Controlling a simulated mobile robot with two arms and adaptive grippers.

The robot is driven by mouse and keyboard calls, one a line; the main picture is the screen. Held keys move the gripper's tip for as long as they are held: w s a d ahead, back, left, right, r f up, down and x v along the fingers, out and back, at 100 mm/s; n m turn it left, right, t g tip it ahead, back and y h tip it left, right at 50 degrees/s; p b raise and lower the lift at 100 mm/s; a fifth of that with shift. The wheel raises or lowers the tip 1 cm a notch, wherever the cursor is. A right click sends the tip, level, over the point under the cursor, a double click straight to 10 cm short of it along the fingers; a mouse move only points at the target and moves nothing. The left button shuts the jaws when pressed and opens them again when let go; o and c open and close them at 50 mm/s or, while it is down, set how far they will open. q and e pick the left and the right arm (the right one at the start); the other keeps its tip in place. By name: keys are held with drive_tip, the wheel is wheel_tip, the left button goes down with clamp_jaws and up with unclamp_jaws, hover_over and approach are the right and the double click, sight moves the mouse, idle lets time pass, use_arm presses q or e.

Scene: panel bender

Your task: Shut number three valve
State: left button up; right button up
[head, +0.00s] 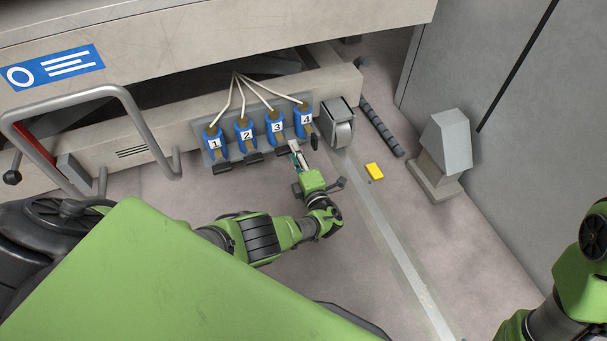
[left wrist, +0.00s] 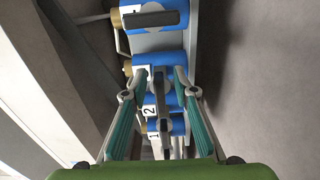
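The number three valve (head: 276,127) is a blue body with a white label, third in a row on a grey plate. Its dark handle (head: 284,151) lies crosswise to its pipe. My left gripper (head: 294,147) is at this handle, partly covering it. In the left wrist view, the green-padded fingers (left wrist: 162,115) are apart, with a dark handle (left wrist: 160,88) seen between them; I cannot tell if they touch it. The number four valve (head: 306,120) has its handle (head: 314,141) in line with its pipe. My right gripper is not in view, only part of that arm.
Valve one (head: 214,144) and valve two (head: 244,134) stand to the left, handles crosswise. A bent metal rail (head: 140,112) is at left.

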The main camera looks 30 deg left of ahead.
use_arm(q)
drive_tip(key=v, duration=1)
drive_tip(key=shift+s, duration=0.15)
drive_tip(key=shift+a, duration=0.1)
